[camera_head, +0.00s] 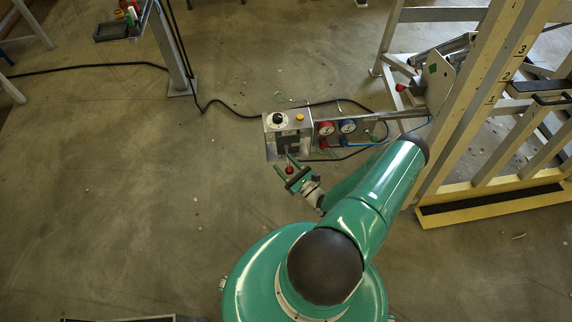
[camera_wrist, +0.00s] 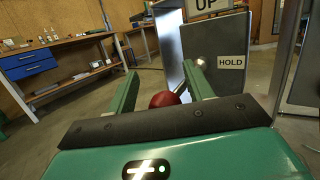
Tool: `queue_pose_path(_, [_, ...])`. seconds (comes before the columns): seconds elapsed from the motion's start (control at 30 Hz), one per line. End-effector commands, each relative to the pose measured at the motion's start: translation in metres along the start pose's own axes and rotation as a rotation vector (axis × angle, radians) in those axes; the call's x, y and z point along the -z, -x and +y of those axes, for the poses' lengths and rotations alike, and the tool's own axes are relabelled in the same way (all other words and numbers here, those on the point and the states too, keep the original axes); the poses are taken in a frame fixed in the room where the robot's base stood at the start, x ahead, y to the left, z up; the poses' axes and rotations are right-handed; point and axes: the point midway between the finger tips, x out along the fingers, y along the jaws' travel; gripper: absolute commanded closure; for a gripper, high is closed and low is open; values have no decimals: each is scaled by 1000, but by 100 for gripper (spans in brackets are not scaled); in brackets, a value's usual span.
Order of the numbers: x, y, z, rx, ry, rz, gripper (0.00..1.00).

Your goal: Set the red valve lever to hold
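The red ball knob of the valve lever (camera_wrist: 165,99) sits between the two green fingers of my gripper (camera_wrist: 160,72) in the wrist view, with a gap on each side. The fingers are apart. In the wrist view a HOLD label (camera_wrist: 231,62) is on the grey panel right of the knob. An UP label (camera_wrist: 208,4) is above it, cut by the frame edge. Most of the lever's rod is hidden.
A yellow wooden frame (camera_head: 470,110) with numbered marks stands at the right. A black cable (camera_head: 235,113) runs along the floor. The floor left of the box is mostly clear. A workbench (camera_wrist: 55,60) shows behind.

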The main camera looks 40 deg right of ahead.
Motion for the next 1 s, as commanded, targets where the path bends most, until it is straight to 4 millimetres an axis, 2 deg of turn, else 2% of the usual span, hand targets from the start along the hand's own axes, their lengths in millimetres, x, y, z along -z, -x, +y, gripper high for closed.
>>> queue_pose_path(0.17, [-1,0,-1,1,2,-3,48])
queue_pose_path(0.33, [-1,16,-2,3,3,-2,48])
queue_pose_path(0.8, [0,114,-1,3,1,0,48])
queue_pose_path(1.0, [0,135,0,1,0,-1,48])
